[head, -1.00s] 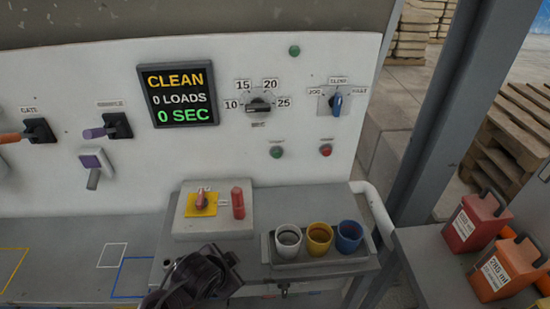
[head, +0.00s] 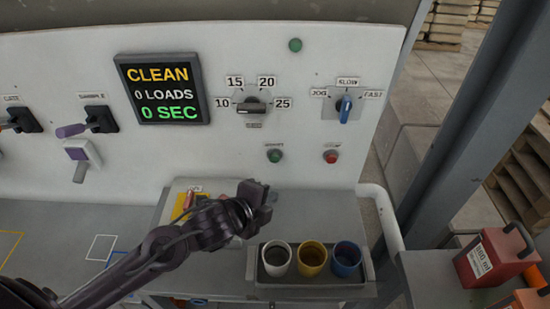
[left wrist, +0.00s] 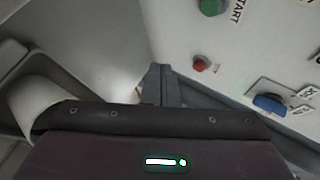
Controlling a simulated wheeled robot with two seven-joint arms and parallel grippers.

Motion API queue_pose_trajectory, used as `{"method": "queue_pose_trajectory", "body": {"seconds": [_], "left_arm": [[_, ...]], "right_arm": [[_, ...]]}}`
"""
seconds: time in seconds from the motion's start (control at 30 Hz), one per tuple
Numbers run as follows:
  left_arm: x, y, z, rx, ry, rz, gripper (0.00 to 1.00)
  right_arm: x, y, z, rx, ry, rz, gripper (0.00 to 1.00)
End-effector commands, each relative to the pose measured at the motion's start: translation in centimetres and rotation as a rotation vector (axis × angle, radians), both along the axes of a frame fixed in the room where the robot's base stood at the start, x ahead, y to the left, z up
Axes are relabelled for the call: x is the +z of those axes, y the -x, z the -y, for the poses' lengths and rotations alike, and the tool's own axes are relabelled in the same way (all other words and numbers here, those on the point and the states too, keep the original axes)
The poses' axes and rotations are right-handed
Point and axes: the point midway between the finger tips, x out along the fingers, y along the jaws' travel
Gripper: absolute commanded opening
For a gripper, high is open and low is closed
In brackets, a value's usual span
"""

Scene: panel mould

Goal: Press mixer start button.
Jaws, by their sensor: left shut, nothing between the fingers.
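The green start button (head: 275,156) is on the white panel, below the timer dial. It also shows in the left wrist view (left wrist: 212,6), at the top edge beside a label reading START. The red button (head: 331,156) is to its right and also shows in the left wrist view (left wrist: 200,64). My left gripper (head: 271,196) is shut and empty, below the green button in the head view and apart from it. In the left wrist view its fingers (left wrist: 160,82) point up toward the panel's edge. My right gripper is not in view.
A display (head: 163,89) reads CLEAN, 0 LOADS, 0 SEC. A timer dial (head: 251,107) and a blue speed switch (head: 345,106) are above the buttons. A tray (head: 310,289) with three cups stands below the panel. Red containers (head: 489,262) are at the right.

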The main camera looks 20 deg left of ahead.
Motion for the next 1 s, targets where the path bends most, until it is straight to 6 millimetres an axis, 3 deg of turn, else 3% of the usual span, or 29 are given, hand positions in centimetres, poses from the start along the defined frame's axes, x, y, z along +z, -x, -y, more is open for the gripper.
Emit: {"method": "queue_pose_trajectory", "body": {"seconds": [0.17,0.4,0.7,1.0], "left_arm": [[0.2,-0.8,-0.3,0.003,-0.001,0.001,0.00],[0.3,-3.9,-1.2,0.006,0.002,0.001,0.00],[0.1,-7.4,-2.1,0.003,0.001,0.001,0.00],[0.0,-8.5,-2.5,0.002,0.002,-0.002,0.00]], "right_arm": [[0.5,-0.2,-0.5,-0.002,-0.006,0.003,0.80],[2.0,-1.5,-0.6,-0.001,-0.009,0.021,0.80],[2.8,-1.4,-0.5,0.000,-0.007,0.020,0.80],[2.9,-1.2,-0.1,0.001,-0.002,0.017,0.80]]}}
